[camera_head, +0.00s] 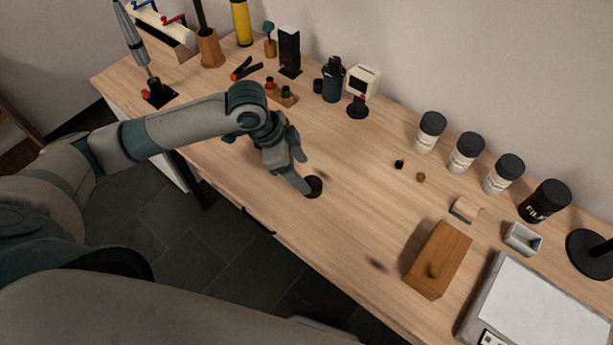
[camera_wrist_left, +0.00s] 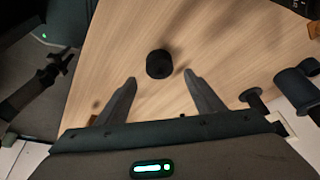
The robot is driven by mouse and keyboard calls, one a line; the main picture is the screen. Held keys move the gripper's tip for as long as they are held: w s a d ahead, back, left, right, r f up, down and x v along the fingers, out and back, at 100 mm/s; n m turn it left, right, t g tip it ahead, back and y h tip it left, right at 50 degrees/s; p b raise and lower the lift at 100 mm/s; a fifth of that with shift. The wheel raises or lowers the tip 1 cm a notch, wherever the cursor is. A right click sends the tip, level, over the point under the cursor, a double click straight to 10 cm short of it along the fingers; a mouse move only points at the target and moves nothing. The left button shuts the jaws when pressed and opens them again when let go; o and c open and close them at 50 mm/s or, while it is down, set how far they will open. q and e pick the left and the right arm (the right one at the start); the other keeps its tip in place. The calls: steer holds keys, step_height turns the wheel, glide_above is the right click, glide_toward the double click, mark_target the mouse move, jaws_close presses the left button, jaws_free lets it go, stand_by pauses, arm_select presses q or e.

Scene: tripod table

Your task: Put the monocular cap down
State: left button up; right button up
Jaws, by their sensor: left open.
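The monocular cap, a small black round piece (camera_head: 313,187), sits on the wooden table near its front edge. It also shows in the left wrist view (camera_wrist_left: 159,64), just beyond the fingertips. My left gripper (camera_head: 304,175) is open and reaches down beside the cap. In the left wrist view its two fingers (camera_wrist_left: 159,77) are spread, with the cap ahead of the gap between them and apart from both. A dark, upright cylindrical thing (camera_head: 332,80), possibly the monocular, stands at the back of the table. My right gripper is not in view.
The table (camera_head: 340,225) is clear around the cap. A wooden box with a knob (camera_head: 438,260) and a pale tray (camera_head: 520,305) lie to the right. Several black-lidded jars (camera_head: 466,152) line the back. Two tiny pieces (camera_head: 410,170) lie before them.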

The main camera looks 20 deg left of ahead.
arm_select(q)
steer(key=v, duration=0.6)
steer(key=shift+r+b, duration=0.3)
steer(key=shift+r, duration=0.05)
steer(key=shift+s+a, duration=0.1)
steer(key=shift+a, duration=0.1)
